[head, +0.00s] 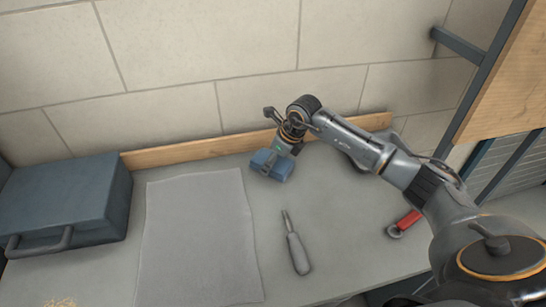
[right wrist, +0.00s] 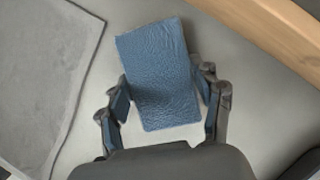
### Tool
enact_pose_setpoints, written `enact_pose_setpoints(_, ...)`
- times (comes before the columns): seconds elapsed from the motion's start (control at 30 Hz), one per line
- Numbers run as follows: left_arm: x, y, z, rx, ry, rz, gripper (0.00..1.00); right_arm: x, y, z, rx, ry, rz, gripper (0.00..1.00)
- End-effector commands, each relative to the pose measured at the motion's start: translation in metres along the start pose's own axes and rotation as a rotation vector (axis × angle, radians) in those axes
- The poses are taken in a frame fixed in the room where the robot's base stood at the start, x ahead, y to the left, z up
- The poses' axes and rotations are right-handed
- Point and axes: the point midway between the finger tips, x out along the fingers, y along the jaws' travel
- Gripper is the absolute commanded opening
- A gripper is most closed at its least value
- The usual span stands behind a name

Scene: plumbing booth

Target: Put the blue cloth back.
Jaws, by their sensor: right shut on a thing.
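The blue cloth (head: 264,163) shows in the head view as a small folded block at the back of the bench, right of the grey mat (head: 195,240). It also fills the middle of the right wrist view (right wrist: 158,60). My right gripper (head: 274,160) points down over the cloth and is shut on it, with one finger on each side. I cannot tell whether the cloth touches the bench top or hangs just above it. My left gripper is not in view.
A blue toolbox (head: 65,200) stands at the left. A grey-handled screwdriver (head: 298,254) lies in front of the cloth. A red-handled tool (head: 406,222) lies at the right, partly behind my arm. A wooden strip (head: 190,149) runs along the wall. Bench around the cloth is clear.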

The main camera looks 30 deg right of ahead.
Motion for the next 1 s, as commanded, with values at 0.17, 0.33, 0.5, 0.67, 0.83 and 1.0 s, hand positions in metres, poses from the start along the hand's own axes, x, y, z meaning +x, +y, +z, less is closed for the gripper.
enact_pose_setpoints(0.17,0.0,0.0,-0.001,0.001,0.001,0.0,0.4,0.001,0.0,0.0,-0.001,-0.003,-0.001,0.36)
enact_pose_setpoints(0.33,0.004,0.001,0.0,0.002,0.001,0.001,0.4,0.005,0.0,-0.002,-0.001,-0.003,-0.001,0.36)
enact_pose_setpoints(0.5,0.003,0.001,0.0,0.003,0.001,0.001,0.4,0.003,0.0,-0.001,-0.001,-0.003,-0.001,0.88)
enact_pose_setpoints(0.67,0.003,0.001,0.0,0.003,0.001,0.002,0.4,0.003,0.0,-0.001,-0.001,-0.003,-0.001,0.88)
enact_pose_setpoints(0.83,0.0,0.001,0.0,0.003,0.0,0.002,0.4,0.001,0.0,0.0,0.0,-0.003,-0.001,0.88)
enact_pose_setpoints(1.0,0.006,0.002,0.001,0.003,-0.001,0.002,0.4,-0.016,-0.002,0.0,-0.003,-0.006,-0.005,0.88)
